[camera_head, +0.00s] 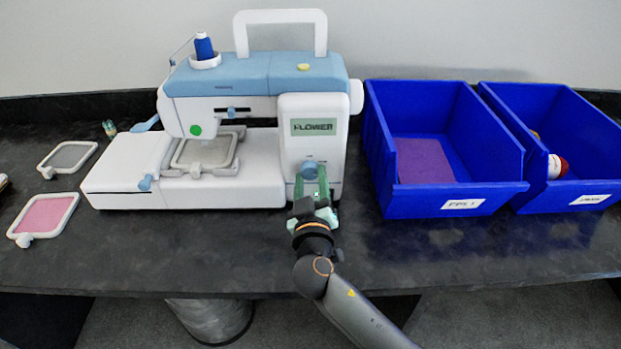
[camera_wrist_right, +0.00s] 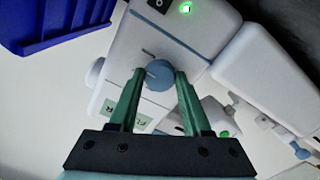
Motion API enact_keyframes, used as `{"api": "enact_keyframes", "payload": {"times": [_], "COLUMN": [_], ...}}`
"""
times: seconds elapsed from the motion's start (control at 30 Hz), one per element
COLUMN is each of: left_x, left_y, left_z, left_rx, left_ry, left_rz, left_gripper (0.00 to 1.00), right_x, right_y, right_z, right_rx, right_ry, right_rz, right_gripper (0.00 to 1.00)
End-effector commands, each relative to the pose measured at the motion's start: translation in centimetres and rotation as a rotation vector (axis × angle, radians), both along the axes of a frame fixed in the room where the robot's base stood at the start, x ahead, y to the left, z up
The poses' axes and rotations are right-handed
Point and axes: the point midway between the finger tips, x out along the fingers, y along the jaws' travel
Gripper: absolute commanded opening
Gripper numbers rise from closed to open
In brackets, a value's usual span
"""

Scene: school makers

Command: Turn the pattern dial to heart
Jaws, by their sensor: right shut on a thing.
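The white and light-blue embroidery machine (camera_head: 240,75) stands on the dark counter. Its display (camera_head: 313,127) reads FLOWER. The pattern dial (camera_wrist_right: 158,76) is a round blue-grey knob with a pointer mark on the machine's front, below the display. My right gripper (camera_head: 311,174) reaches it from the front. In the right wrist view, the green fingers of the right gripper (camera_wrist_right: 161,74) are on either side of the dial and shut on it. In the head view the fingers largely hide the dial. My left gripper is not in view.
Two blue bins (camera_head: 455,190) (camera_head: 590,188) stand right of the machine; the nearer holds a purple sheet (camera_head: 424,160). A pink hoop (camera_head: 45,216) and a grey hoop (camera_head: 69,156) lie at the left. The counter front is clear.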

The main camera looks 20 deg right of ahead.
Motion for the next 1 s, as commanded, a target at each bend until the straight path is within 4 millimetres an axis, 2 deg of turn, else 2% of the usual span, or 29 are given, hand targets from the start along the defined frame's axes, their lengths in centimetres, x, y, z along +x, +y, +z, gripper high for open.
{"api": "enact_keyframes", "payload": {"times": [0.5, 1.0], "left_x": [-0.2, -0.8], "left_y": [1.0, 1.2], "left_z": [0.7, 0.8], "left_rx": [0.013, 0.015], "left_ry": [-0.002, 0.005], "left_rz": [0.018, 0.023], "left_gripper": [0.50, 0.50], "right_x": [0.0, 0.1], "right_y": [-0.1, -0.2], "right_z": [0.4, 0.3], "right_rx": [-0.415, -0.568], "right_ry": [0.117, 0.160], "right_rz": [-0.002, -0.003], "right_gripper": [0.00, 0.00]}}
